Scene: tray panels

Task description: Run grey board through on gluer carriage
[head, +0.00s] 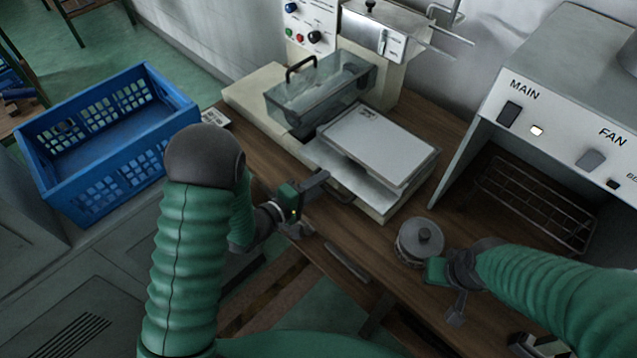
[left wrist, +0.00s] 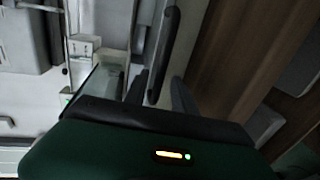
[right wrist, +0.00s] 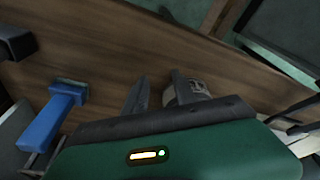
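The grey board (head: 380,146) lies flat on the carriage (head: 338,163) of the gluer (head: 250,98), in front of its clear guard. A dark handle (head: 342,196) sticks out from the carriage's front left side. My left gripper (head: 318,182) is at that side, close to the handle. In the left wrist view a dark bar (left wrist: 167,50), seemingly the handle, shows between its parted fingers (left wrist: 158,92); I cannot tell whether they touch it. My right gripper (head: 456,308) is low at the bench front; its fingers (right wrist: 158,95) are apart and empty.
A lidded round pot (head: 420,242) stands just beyond my right gripper. A blue crate (head: 110,140) is at left. A box with MAIN and FAN switches (head: 565,130) and a rack inside is at right. A blue-handled tool (right wrist: 48,120) shows in the right wrist view.

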